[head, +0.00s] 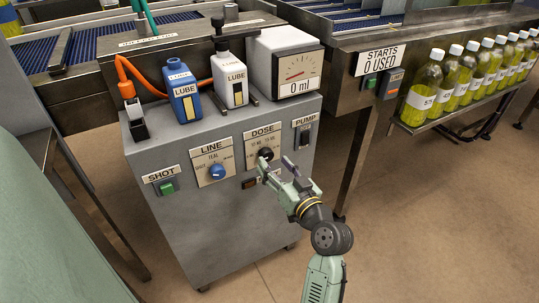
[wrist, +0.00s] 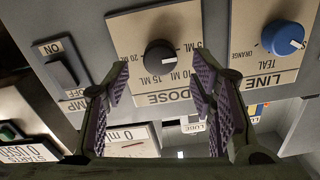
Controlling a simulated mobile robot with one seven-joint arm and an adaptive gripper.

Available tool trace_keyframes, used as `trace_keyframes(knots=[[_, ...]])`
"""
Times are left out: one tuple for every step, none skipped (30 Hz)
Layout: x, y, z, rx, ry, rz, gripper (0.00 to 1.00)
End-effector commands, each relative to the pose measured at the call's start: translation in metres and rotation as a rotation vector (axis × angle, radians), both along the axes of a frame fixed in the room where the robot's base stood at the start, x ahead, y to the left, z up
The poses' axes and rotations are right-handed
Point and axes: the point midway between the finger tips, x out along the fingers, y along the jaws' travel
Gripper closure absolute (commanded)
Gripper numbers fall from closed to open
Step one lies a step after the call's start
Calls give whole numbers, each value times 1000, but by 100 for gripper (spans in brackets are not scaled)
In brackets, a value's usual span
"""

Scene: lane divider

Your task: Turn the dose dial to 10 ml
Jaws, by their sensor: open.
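The dose dial (head: 265,154) is a round black knob on the front of the grey cabinet, under the DOSE label. In the wrist view the dial (wrist: 158,56) appears upside down, with 5, 10, 15 and 20 ML marks around it. My gripper (head: 275,164) is open in front of the dial. In the wrist view its two purple-padded fingers (wrist: 162,88) stand to either side of the dial, apart from it, with nothing between them. The gauge (head: 297,73) on top reads 0 ml.
The blue LINE dial (head: 217,171) and green SHOT button (head: 167,187) are left of the dose dial; the PUMP switch (head: 303,133) is right. Lube bottles (head: 182,92) stand on top. Yellow-green bottles (head: 423,90) line a shelf at right. The floor in front is clear.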

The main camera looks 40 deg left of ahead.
Motion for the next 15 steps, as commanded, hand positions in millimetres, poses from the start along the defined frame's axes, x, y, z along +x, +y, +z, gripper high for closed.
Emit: trace_keyframes(knots=[[2,10,2,-1,0,5,49],[4,14,3,-1,-1,4,49],[7,19,2,-1,0,2,49],[8,22,2,0,1,3,49],[9,25,2,0,0,3,49],[11,28,2,0,0,2,49],[12,30,1,0,0,2,49],[12,32,1,0,0,1,49],[13,33,1,0,0,0,49],[13,34,1,0,-1,0,49],[14,34,0,0,-1,0,49],[14,35,0,0,-1,0,49],[14,35,0,0,-1,0,49],[14,35,0,0,-1,0,49],[14,35,0,0,-1,0,49]])
